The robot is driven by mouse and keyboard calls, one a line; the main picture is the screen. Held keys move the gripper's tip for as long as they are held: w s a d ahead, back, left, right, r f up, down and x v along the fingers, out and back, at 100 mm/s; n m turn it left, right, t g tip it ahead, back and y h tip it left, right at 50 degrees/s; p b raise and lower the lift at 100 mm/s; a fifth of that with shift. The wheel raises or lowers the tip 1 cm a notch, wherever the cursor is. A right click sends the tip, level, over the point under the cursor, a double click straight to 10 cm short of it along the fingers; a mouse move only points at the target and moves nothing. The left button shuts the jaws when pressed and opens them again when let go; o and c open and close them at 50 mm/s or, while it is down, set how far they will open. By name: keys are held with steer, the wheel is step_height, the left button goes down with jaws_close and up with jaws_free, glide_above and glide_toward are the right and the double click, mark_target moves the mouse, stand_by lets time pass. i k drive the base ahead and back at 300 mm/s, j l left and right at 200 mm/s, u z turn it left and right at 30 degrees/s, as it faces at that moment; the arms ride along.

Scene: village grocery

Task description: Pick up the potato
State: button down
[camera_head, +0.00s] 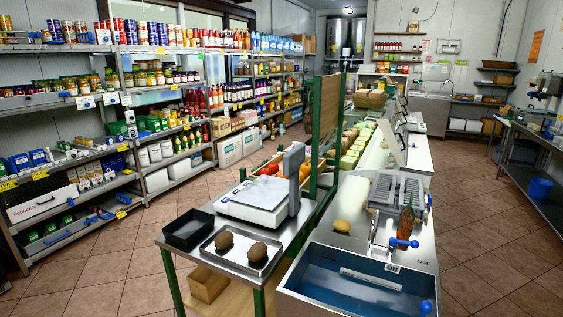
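The left potato (224,240) is slightly smaller in view than the right potato (257,251). Both show in full and nothing covers them. My gripper is not in this view.
A black bin (187,230) stands left of the tray and a weighing scale (262,197) behind it. Tiled floor (110,265) is clear at left.

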mark_target(224, 238)
steer(key=i+j+u, duration=0.1)
steer(key=i+u, duration=0.8)
